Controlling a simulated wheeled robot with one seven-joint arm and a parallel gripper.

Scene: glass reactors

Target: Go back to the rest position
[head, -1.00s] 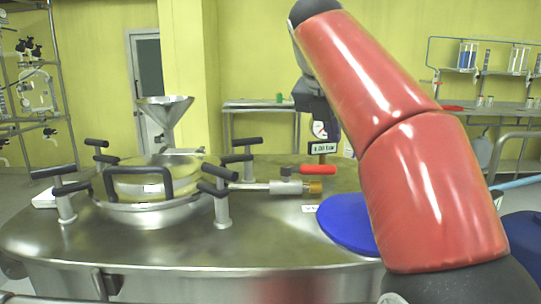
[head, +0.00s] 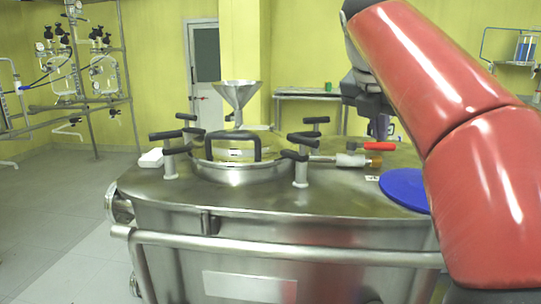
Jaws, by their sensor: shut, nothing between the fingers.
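My red arm fills the right side of the head view and rises from the lower right to the top. My gripper (head: 368,100) hangs from the arm's far end, dark and small, partly hidden by the arm. It is shut with nothing in it. It is above the right part of the steel reactor (head: 250,206), in front of the valve area. It seems apart from the reactor, but its exact height is hard to tell.
The reactor lid carries black-handled clamps, a steel funnel (head: 238,97), a red-handled valve (head: 378,146) and a blue disc (head: 404,188). A steel rail (head: 280,252) runs along its front. A glassware rack (head: 99,75) stands at the left. The floor (head: 55,210) at left is clear.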

